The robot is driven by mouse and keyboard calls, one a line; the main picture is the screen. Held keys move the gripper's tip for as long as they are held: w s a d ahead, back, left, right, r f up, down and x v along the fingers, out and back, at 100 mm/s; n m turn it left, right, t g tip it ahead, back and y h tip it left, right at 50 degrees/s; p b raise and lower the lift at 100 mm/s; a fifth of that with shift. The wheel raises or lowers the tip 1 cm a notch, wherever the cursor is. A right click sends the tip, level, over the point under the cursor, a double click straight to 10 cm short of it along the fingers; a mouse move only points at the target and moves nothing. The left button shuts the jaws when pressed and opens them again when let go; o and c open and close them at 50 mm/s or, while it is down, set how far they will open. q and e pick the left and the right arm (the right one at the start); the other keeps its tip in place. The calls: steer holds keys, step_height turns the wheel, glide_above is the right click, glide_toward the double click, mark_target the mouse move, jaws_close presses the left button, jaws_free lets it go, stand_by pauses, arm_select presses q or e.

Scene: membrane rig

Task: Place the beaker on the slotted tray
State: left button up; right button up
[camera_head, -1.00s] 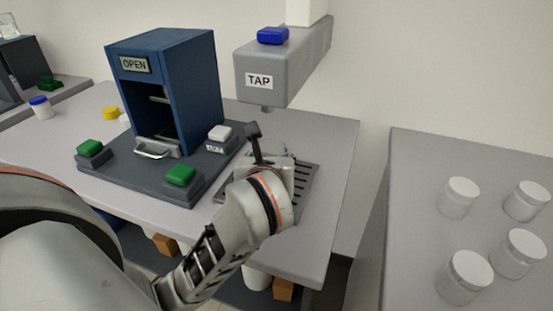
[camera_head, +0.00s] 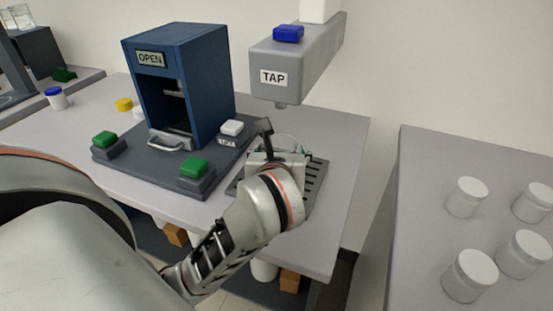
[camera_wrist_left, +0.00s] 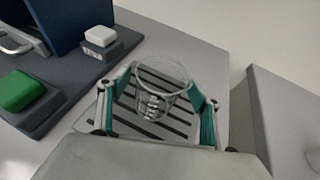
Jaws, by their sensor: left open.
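The clear glass beaker (camera_wrist_left: 158,92) stands upright over the slotted tray (camera_wrist_left: 178,122) in the left wrist view, and it appears to rest on the slats. Its rim also shows faintly in the head view, behind my left wrist. My left gripper (camera_wrist_left: 163,88) is open, with one green-padded finger on each side of the beaker. I cannot tell whether either pad touches the glass. In the head view my left gripper (camera_head: 280,153) covers much of the dark slotted tray (camera_head: 316,178), which lies below the tap (camera_head: 290,70). My right gripper is not in view.
A blue cabinet (camera_head: 190,85) marked OPEN stands left of the tray, on a dark base with green buttons (camera_head: 194,167) and a white button (camera_head: 232,128). The tap overhangs the tray. Several white-lidded jars (camera_head: 466,197) stand on the separate right table.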

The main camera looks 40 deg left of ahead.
arm_select(q)
steer(key=p+v, duration=1)
steer(key=v, duration=0.1)
steer(key=shift+p, duration=0.35)
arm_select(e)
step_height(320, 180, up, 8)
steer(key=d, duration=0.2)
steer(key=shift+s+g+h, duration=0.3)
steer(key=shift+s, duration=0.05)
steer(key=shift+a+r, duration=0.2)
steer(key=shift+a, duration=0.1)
arm_select(q)
steer(key=shift+s, duration=0.1)
